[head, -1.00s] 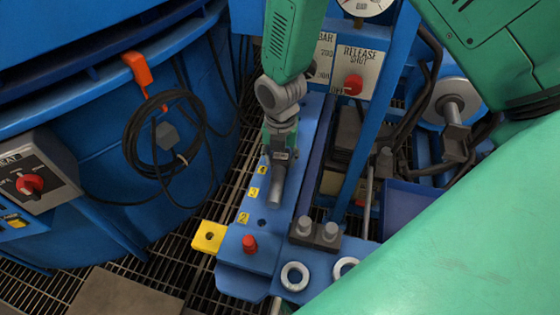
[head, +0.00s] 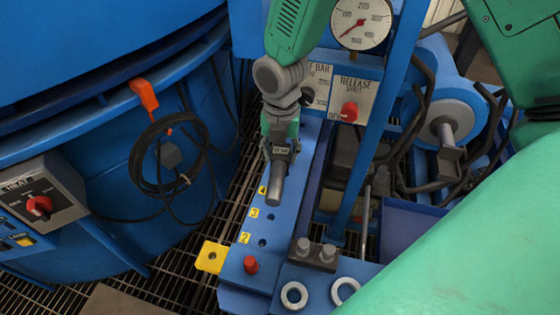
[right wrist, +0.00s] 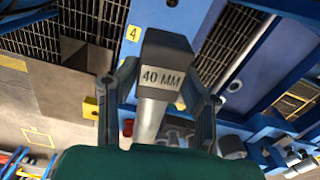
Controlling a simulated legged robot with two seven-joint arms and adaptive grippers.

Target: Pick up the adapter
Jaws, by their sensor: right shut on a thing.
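The adapter is a grey piece with a round shaft (head: 275,184) and a blocky head labelled 40 MM (right wrist: 163,62). My right gripper (head: 281,148) is shut on it, with one finger on each side in the right wrist view (right wrist: 162,88). In the head view the adapter's shaft points toward the bottom of the picture, over the blue board (head: 232,292) near label 4. I cannot tell how high it is above the board. My left gripper is not in view.
The board has numbered holes, a red peg (head: 251,265) and a yellow tab (head: 211,257). A dark double-topped block (head: 313,256) and pale rings (head: 294,295) sit beside it. A blue post (head: 372,140) and gauge panel (head: 361,24) stand behind. A cable (head: 140,165) hangs at left.

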